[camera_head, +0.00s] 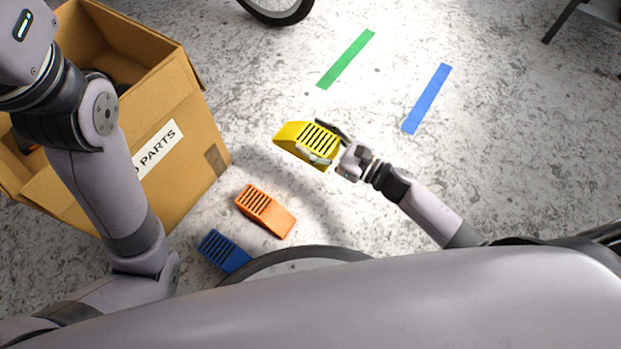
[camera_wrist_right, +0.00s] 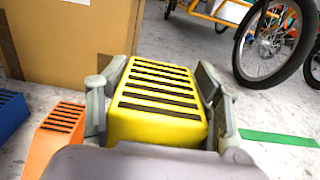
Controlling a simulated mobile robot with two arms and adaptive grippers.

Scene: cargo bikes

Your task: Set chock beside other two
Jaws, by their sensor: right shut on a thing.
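A yellow chock (camera_head: 308,142) with dark slots is held in my right gripper (camera_head: 328,146), whose fingers are shut on its two sides. In the right wrist view the yellow chock (camera_wrist_right: 158,100) sits between both fingers. An orange chock (camera_head: 266,210) and a blue chock (camera_head: 223,250) lie on the floor below and left of it, close beside each other. They also show at the left of the right wrist view, orange (camera_wrist_right: 56,135) and blue (camera_wrist_right: 10,113). My left arm comes in at the left, but its gripper is not visible.
An open cardboard box (camera_head: 187,140) with a "PARTS" label stands at the left, near the chocks. Green tape (camera_head: 346,58) and blue tape (camera_head: 427,98) lie on the speckled floor. A bike wheel (camera_wrist_right: 270,42) stands at the back. The floor around the tapes is clear.

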